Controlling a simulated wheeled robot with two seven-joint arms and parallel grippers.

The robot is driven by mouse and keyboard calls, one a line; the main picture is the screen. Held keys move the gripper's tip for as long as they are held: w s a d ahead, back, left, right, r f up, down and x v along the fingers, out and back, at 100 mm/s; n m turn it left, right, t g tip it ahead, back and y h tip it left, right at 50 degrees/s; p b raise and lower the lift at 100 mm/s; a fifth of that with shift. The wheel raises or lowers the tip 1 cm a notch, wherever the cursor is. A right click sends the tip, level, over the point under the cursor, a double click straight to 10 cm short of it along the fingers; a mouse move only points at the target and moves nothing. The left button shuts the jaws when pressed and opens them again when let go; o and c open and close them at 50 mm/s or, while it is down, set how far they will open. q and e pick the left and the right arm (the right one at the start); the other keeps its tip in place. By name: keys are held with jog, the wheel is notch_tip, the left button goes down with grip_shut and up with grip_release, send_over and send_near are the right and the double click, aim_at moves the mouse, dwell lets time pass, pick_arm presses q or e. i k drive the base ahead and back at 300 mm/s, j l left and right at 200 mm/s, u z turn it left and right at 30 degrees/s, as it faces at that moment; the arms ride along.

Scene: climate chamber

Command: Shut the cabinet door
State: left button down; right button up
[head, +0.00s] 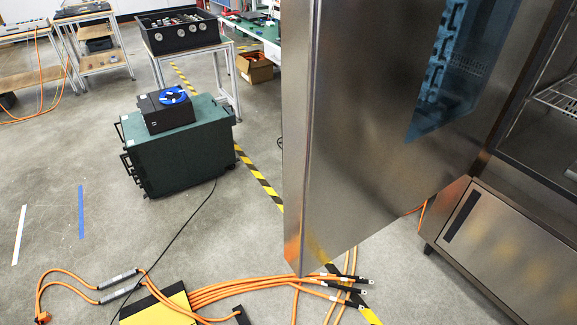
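The steel cabinet door (365,140) stands wide open in the middle right of the head view, its edge toward me. It has a dark blue-tinted window (462,70) in its upper part. The cabinet (520,240) is at the right edge, with its opening uncovered and a wire shelf (560,95) inside. The hinge side of the door is near the cabinet's front left edge. Neither of my grippers shows in this view. The door's handle cannot be made out.
Orange cables with black lugs (345,287) and a yellow-topped box (160,306) lie on the floor below the door. A green case (180,150) with a black box (165,110) on top stands at left. Bare floor (100,200) lies further left.

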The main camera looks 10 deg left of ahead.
aim_at(367, 139)
jog(key=i+j+z, duration=0.3)
jog(key=j, duration=0.35)
jog(key=i+j+z, duration=0.15)
jog(key=i+j, duration=0.05)
jog(key=j, duration=0.15)
